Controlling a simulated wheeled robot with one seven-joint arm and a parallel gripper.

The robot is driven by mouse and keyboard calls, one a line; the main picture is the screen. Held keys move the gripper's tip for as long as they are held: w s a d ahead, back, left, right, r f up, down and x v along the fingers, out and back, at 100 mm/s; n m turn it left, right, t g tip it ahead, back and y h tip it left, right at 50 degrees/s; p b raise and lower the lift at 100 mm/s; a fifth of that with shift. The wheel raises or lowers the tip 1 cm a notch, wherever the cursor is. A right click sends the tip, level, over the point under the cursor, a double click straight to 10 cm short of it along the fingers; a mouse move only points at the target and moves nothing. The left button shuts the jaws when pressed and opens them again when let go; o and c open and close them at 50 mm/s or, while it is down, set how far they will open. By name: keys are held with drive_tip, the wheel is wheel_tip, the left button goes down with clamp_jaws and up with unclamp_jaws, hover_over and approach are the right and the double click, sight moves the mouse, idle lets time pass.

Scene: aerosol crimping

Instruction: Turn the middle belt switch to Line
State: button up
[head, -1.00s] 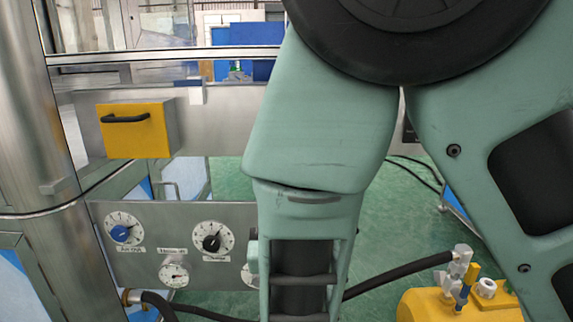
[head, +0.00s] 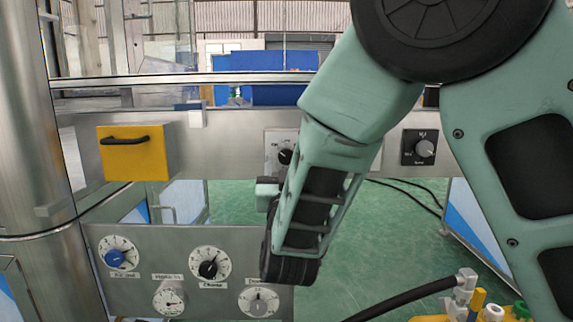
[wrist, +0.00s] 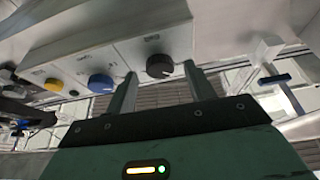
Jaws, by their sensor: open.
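My gripper (wrist: 160,72) is open in the wrist view, its two fingers apart. A black knob (wrist: 160,66) on a pale panel appears between the fingertips; no contact is visible. A blue knob (wrist: 101,84) and a yellow knob (wrist: 54,84) sit left of it. Their labels are too small to read. In the head view, a switch with a black knob (head: 285,156) on the rail is partly covered by my arm. Another switch (head: 424,148) shows right of my arm. I cannot tell which knob is the middle belt switch. My fingers are hidden in the head view.
A yellow box with a black handle (head: 136,153) is fixed on the rail at left. A lower grey panel (head: 140,290) carries several dials. A black hose (head: 410,299) runs to yellow equipment at lower right. Green floor (head: 385,235) lies open behind.

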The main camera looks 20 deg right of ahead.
drive_tip(key=shift+x, duration=0.85)
drive_tip(key=shift+c, duration=0.3)
drive_tip(key=c, duration=0.9)
